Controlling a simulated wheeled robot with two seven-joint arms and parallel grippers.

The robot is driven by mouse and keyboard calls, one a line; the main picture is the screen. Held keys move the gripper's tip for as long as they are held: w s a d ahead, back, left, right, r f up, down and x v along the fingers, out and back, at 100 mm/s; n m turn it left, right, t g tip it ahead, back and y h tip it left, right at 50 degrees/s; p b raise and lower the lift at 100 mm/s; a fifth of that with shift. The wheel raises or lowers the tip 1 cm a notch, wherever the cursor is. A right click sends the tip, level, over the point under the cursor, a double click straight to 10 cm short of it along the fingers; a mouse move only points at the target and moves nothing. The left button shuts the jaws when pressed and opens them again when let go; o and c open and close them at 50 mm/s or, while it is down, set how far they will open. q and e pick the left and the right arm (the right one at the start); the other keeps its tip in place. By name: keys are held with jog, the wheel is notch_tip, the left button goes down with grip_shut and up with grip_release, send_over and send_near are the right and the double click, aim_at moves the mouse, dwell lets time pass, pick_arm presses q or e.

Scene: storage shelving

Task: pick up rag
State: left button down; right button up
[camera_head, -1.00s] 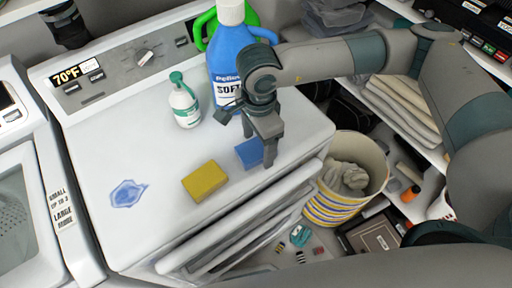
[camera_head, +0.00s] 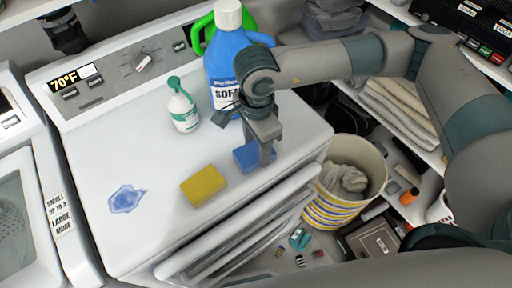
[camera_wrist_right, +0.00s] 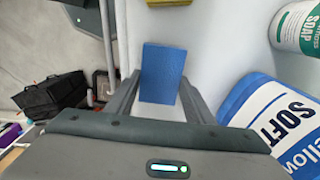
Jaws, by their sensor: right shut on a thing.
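The blue rag (camera_head: 243,159), a flat rectangular block in looks, lies on the white top of the machine (camera_head: 150,155) near its right edge. My right gripper (camera_head: 262,158) reaches down over it and is shut on it; the near finger hides part of the rag. In the right wrist view the rag (camera_wrist_right: 162,72) sits between the two fingers (camera_wrist_right: 160,100). I cannot tell any gap between the rag and the surface.
A yellow sponge (camera_head: 203,186) lies left of the rag. A soap bottle (camera_head: 182,108) and a large blue softener bottle (camera_head: 224,75) stand behind. A blue spill (camera_head: 126,199) marks the left side. A striped basket (camera_head: 335,205) with grey cloth stands right of the machine.

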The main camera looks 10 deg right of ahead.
jog(key=r, duration=0.4)
jog(key=shift+s+d, duration=0.1)
jog(key=shift+s, duration=0.1)
jog(key=s+d+r+p, duration=0.6)
jog(key=s+p, duration=0.3)
jog(key=p, duration=0.2)
jog(key=shift+s+r, duration=0.2)
jog(key=shift+r, duration=0.15)
jog(key=shift+f, duration=0.1)
dwell(0.6)
jog(key=w+d+f+n+b, duration=0.1)
jog(key=w+f+n+b, duration=0.1)
jog(key=w+n+b, duration=0.1)
jog(key=w+d+f+n+b, duration=0.1)
jog(key=w+f+n+b, duration=0.2)
jog(key=n+b, duration=0.2)
jog(key=w+d+f+n+b, duration=0.2)
jog(key=w+n+b, duration=0.1)
jog(key=n+b, duration=0.2)
jog(key=shift+w+f, duration=0.1)
jog(key=shift+f, duration=0.25)
jog(key=shift+w+d+f+n+b, duration=0.2)
jog(key=shift+w+n+b, duration=0.3)
jog(key=shift+n+b, duration=0.35)
jog(key=shift+r, duration=0.1)
